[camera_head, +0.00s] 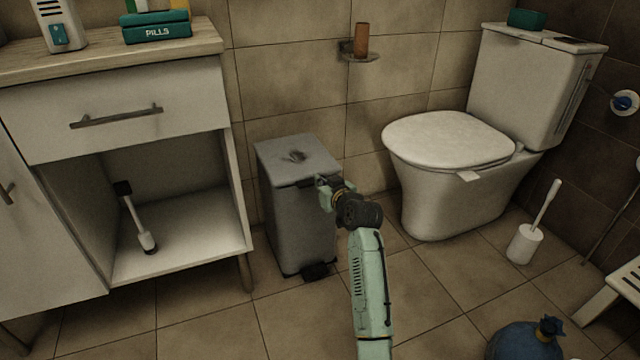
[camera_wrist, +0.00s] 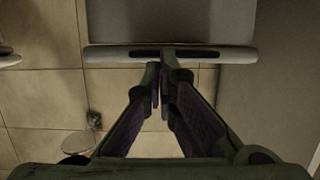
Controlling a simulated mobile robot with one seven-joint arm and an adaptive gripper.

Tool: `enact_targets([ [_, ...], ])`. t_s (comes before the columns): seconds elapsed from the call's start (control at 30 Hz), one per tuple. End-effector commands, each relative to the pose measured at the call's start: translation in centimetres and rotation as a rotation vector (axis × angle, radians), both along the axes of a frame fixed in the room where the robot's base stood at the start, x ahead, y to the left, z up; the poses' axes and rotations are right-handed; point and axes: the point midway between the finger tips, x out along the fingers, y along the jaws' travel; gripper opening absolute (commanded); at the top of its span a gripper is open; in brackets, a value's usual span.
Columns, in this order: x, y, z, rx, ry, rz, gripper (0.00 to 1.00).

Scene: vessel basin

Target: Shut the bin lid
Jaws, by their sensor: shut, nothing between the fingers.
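The grey pedal bin (camera_head: 297,215) stands on the floor between the cabinet and the toilet. Its lid (camera_head: 295,158) looks flat across the top, with a dark patch on it; I cannot tell if a thin gap is left. My gripper (camera_head: 323,186) is at the lid's front right edge in the head view, with its fingers shut and empty. In the wrist view the fingertips (camera_wrist: 160,68) are close to the lid's rim (camera_wrist: 110,54), which has a dark slot. I cannot tell whether they touch it. The bin's pedal (camera_head: 315,271) is at the bottom front.
The white cabinet (camera_head: 150,135) with an open lower compartment is left of the bin. A blue bag (camera_head: 525,340) lies front right.

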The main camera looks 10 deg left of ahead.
Motion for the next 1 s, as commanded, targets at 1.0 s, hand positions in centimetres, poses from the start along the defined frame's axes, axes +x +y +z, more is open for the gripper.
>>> enact_targets([
  [1.0, 0.6, 0.1, 4.3, -0.001, -0.006, 0.002, 0.00],
])
